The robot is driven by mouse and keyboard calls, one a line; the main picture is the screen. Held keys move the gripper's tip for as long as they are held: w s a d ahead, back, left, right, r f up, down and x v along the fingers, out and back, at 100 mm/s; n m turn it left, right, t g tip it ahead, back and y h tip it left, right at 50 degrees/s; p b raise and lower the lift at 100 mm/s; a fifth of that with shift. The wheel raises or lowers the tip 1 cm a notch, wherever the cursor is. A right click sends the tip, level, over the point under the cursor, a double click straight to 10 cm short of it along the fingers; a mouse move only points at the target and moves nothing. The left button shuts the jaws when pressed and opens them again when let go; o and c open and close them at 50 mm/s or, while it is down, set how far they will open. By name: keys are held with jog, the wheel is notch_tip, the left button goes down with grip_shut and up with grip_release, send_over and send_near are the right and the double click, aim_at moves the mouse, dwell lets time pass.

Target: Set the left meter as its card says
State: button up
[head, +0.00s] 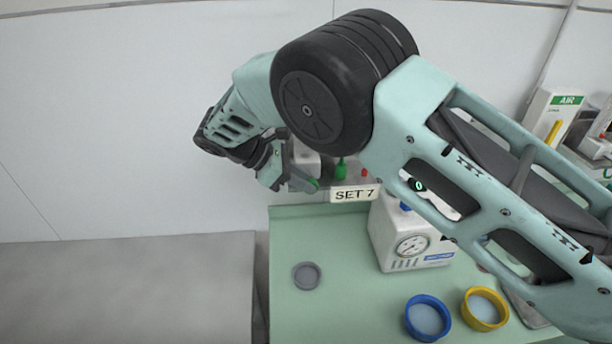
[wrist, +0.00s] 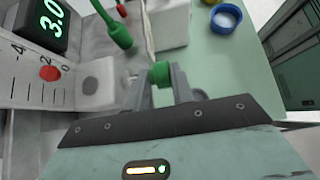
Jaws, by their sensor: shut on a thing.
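My gripper (wrist: 160,78) is shut on a green knob (wrist: 160,72), with a finger on either side of it. In the head view my gripper (head: 305,182) is at the left meter, left of the card (head: 354,194), which reads SET 7. In the wrist view the left meter's scale (wrist: 20,90) shows the marks 4, 2 and 0, with a red ball (wrist: 50,73) between 2 and 0. A dark display (wrist: 45,22) beside it reads 3.0 in green. In the head view my arm and gripper hide most of the meter.
A white box with a round gauge (head: 413,245) stands on the green counter (head: 335,300). A grey disc (head: 307,276), a blue-rimmed dish (head: 428,318) and a yellow-rimmed dish (head: 486,309) lie there. Another green fitting (wrist: 122,37) hangs close to my gripper. A grey surface (head: 125,290) is at left.

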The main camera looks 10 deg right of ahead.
jog(key=f+h+b, duration=0.1)
jog(key=h+b, duration=0.2)
jog(key=f+h+b, duration=0.1)
jog(key=h+b, duration=0.2)
jog(key=b, duration=0.1)
jog(key=a+h+b, duration=0.1)
jog(key=h+b, duration=0.2)
jog(key=b, duration=0.1)
jog(key=shift+s+f+h, duration=0.25)
jog(key=shift+f+h, duration=0.05)
jog(key=shift+f, duration=0.1)
jog(key=shift+b, duration=0.6)
jog(key=shift+r+h, duration=0.15)
jog(key=shift+h, duration=0.15)
jog(key=o, duration=0.9)
jog(key=shift+s+r, duration=0.1)
jog(key=shift+c, duration=0.2)
jog(key=shift+d+r, duration=0.1)
jog(key=shift+r, duration=0.1)
